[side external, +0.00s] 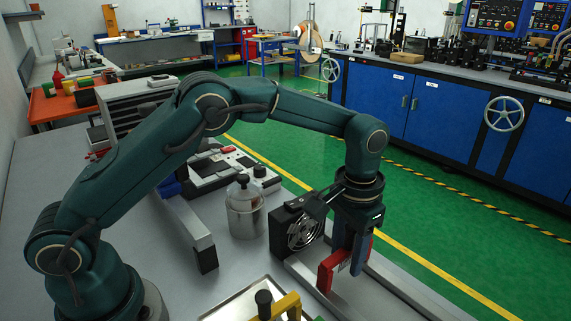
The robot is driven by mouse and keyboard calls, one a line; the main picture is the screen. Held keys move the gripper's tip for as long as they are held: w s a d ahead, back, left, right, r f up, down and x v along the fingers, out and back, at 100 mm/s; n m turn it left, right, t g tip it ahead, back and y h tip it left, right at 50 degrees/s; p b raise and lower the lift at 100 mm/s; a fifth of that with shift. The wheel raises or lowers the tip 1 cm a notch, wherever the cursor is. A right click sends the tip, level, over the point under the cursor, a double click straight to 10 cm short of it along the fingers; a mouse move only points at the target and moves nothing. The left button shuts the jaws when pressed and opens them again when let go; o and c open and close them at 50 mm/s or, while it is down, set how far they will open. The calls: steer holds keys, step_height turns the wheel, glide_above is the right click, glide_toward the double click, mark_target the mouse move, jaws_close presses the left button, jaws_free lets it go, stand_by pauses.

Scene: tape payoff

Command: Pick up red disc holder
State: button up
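The red disc holder (328,274) stands upright on the grey work table at the lower right of the middle, with a small pale label on its face. My gripper (352,254) points down at it from above, with its dark blue fingers overlapping the holder in this view. The fingers hide part of the holder's upper middle. I cannot tell whether they press on it or only stand around it.
A black fan-like unit (297,228) stands just left of the holder. A metal canister (244,208) is further left. Metal rails (396,283) run along the table's right side. A tray (238,300) with a yellow-handled item lies in front.

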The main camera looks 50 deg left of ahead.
jaws_close()
steer(key=shift+r, duration=0.15)
